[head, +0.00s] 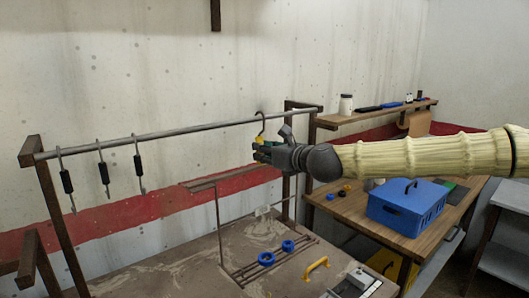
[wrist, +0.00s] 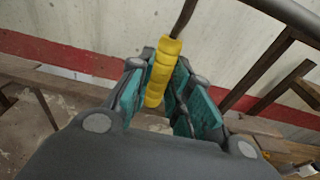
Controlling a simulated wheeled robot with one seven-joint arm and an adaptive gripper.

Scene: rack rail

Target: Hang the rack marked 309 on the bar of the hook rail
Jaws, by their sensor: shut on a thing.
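My gripper (head: 263,150) is shut on the yellow grip of a dark hook (wrist: 163,75). The hook's curved top (head: 260,115) overlaps the bar (head: 190,131) of the hook rail in the head view; I cannot tell whether it touches. In the wrist view the hook's stem rises out of the picture, left of the bar (wrist: 290,14). A low rack of thin rods (head: 284,262) with two blue rings lies on the bench below. I can read no 309 on anything, so I cannot tell which thing is the marked rack.
Several black-gripped hooks (head: 103,174) hang at the bar's left end. The bench (head: 170,272) below carries a yellow handle (head: 316,267) and a grey device (head: 352,284). At right, a wooden table (head: 362,211) holds a blue box (head: 405,205). A shelf (head: 375,112) stands behind.

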